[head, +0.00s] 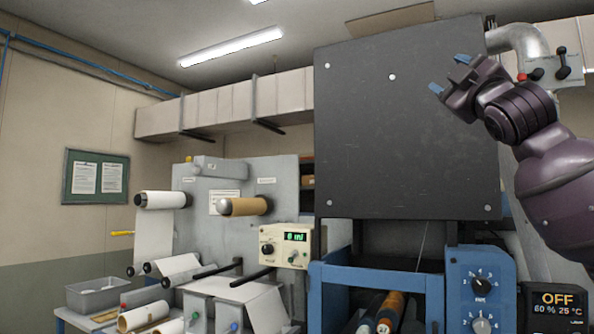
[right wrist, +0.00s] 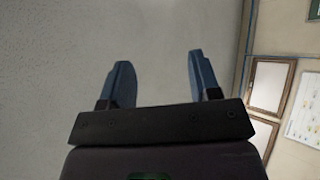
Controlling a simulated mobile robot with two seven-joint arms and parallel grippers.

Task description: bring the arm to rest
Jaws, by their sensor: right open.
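My right arm comes in from the right in the head view, raised high. Its gripper (head: 449,74) is in front of the upper right part of a large dark panel. The blue-tipped fingers are apart with nothing between them. In the right wrist view the same gripper (right wrist: 157,82) shows two spread blue fingers against a plain pale surface. My left gripper is not in the head view.
The dark panel (head: 400,130) stands over a blue frame (head: 375,277). A web rewinder (head: 275,185) with rolls stands left of it. A grey pipe (head: 520,42) and a lever box (head: 562,66) are near my right arm. A grey bin (head: 95,294) is at lower left.

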